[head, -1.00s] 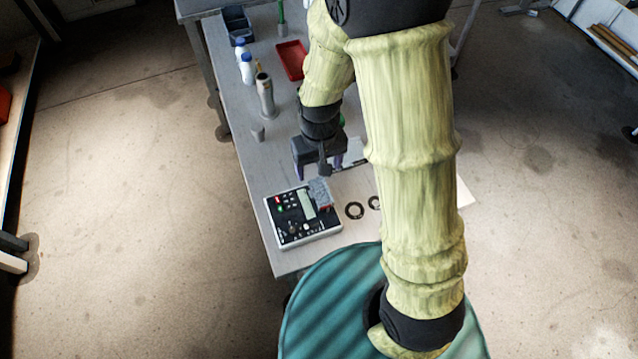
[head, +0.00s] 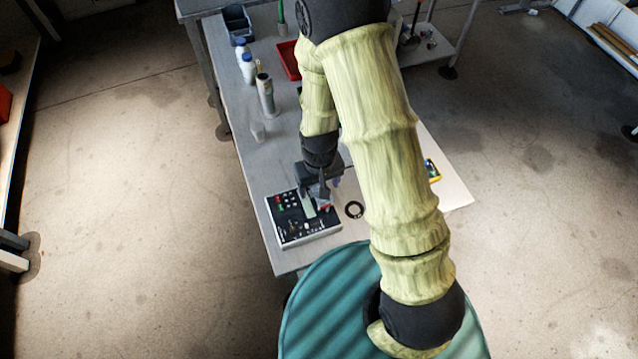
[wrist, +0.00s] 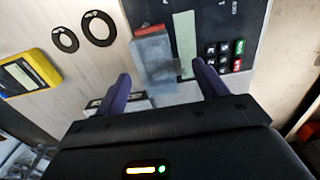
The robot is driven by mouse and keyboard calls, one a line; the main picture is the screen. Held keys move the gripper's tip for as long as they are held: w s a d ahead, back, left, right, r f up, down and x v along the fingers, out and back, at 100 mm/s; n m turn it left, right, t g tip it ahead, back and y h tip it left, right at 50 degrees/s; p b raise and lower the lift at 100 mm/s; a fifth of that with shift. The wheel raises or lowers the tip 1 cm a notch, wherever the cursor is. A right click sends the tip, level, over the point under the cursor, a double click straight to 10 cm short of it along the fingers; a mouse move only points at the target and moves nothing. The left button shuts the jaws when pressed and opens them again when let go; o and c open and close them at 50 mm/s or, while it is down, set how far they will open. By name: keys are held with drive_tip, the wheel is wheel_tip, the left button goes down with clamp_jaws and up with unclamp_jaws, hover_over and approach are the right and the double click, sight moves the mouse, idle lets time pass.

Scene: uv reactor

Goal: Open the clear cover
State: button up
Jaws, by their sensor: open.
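The control box (head: 291,228), black-faced with a pale rim, sits on the near end of the bench. It also shows in the wrist view (wrist: 212,22), with its buttons and pale display strip. A greyish, see-through piece over a red part, which looks like the clear cover (wrist: 153,58), lies beside the display strip. In the head view it is mostly hidden by my gripper (head: 320,190). In the wrist view my gripper (wrist: 161,72) is open, its purple fingers to either side of the cover's near end. I cannot tell whether they touch it.
Two black rings (wrist: 98,28) lie beside the box. A yellow meter (wrist: 28,74) lies farther along the bench. A grey cylinder (head: 265,95), white bottles (head: 248,70) and a red tray (head: 288,60) stand farther back.

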drive_tip(key=c, duration=1)
